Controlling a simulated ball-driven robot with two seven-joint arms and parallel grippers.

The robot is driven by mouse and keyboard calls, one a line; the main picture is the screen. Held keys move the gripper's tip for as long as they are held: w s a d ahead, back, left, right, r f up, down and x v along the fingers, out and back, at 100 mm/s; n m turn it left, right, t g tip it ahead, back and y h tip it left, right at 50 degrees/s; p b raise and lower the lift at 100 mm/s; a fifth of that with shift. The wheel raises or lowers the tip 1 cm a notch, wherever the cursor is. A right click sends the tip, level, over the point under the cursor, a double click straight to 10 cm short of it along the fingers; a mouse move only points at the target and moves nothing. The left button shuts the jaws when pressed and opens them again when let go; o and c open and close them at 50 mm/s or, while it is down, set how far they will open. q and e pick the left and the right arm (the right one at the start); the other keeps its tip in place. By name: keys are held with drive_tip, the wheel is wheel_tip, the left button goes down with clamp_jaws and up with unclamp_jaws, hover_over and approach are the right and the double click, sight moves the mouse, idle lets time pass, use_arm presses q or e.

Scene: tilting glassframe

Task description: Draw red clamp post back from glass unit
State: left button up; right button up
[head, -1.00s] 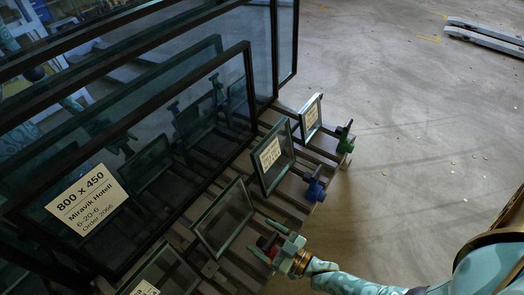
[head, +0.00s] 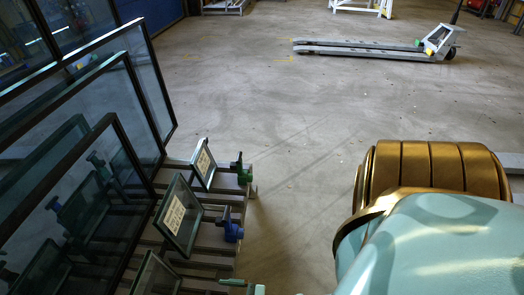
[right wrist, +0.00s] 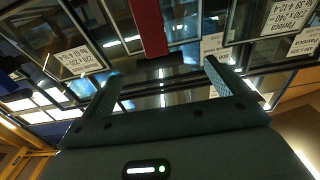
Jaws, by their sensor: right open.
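In the right wrist view the red clamp post (right wrist: 150,27) is a flat red bar coming down from the top edge. My right gripper (right wrist: 160,72) is open, with its two teal fingers apart. The post's visible end lies between the fingers in the picture, beyond their tips; I cannot tell whether they touch it. Glass units with white labels (right wrist: 80,62) hang upside down around it in this view. In the head view a small framed glass unit (head: 180,214) leans on the rack. The red post is outside the head view. My left gripper is in neither view.
In the head view a blue clamp (head: 230,228) and a green clamp (head: 242,172) stand at the rack's (head: 210,258) right edge. Large dark-framed panes (head: 150,90) stand at left. A pallet truck (head: 370,49) is parked far off. The floor between is clear.

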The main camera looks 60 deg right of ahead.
drive_tip(key=v, duration=1)
